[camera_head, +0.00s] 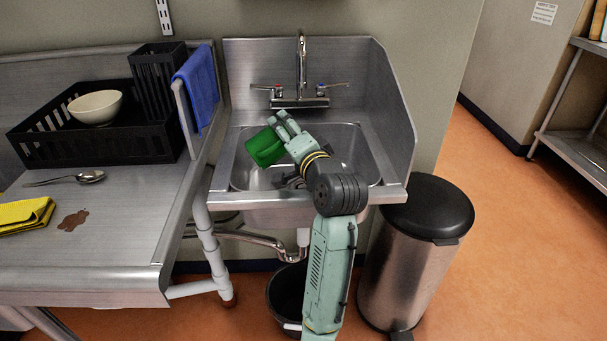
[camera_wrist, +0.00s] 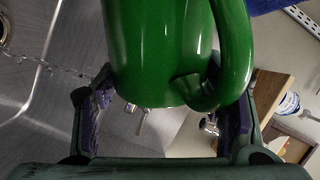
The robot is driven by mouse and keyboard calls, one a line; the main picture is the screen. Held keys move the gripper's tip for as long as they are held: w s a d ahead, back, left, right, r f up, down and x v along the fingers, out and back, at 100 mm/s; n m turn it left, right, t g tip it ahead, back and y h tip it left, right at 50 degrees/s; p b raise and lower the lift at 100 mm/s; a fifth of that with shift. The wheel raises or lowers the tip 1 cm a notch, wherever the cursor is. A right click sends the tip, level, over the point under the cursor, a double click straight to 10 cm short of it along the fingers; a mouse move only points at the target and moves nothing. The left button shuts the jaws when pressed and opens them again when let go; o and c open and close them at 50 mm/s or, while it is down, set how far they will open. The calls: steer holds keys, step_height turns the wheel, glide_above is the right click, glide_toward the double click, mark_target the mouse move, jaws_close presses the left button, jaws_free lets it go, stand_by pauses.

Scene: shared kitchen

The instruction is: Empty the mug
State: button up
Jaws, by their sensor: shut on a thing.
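The green mug (camera_head: 265,147) is held tilted over the sink basin (camera_head: 340,150). My gripper (camera_head: 286,124) is shut on the mug. In the wrist view the mug (camera_wrist: 155,50) fills the top middle, with its handle at the right and my gripper's fingers (camera_wrist: 165,105) on both sides of it. A thin clear streak (camera_wrist: 50,67) that looks like liquid shows left of the mug over the steel. The inside of the mug is hidden, so I cannot tell what it holds.
The faucet (camera_head: 301,75) stands behind the basin. The steel counter (camera_head: 120,220) at left has a black dish rack (camera_head: 60,152) with a bowl (camera_head: 96,107), a spoon (camera_head: 80,178), a yellow cloth (camera_head: 24,214) and a brown spill (camera_head: 73,220). A trash bin (camera_head: 405,270) stands right of the sink.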

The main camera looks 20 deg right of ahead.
steer(key=shift+w+d+r+m, duration=0.2)
steer(key=shift+w+m, duration=0.1)
steer(key=shift+m, duration=0.2)
stand_by(0.4)
steer(key=shift+d, duration=0.1)
steer(key=shift+s+d+f+m+y, duration=0.15)
steer(key=shift+d+f+m, duration=0.2)
steer(key=shift+d+m, duration=0.15)
steer(key=shift+s+d+f+m+y, duration=0.1)
steer(key=shift+d+f+m+y, duration=0.05)
steer(key=shift+d+f+m, duration=0.3)
stand_by(0.6)
steer(key=shift+s+a+r+m+p, duration=0.1)
steer(key=shift+a+r+m+p, duration=0.1)
steer(key=shift+m+p, duration=0.45)
steer(key=shift+s+a+m+p, duration=0.25)
steer(key=shift+m+p, duration=0.15)
steer(key=shift+p, duration=0.45)
steer(key=shift+a+p, duration=0.3)
steer(key=shift+p, duration=0.15)
steer(key=shift+r+m+p, duration=0.1)
steer(key=shift+m+p, duration=0.4)
steer(key=shift+p, duration=0.1)
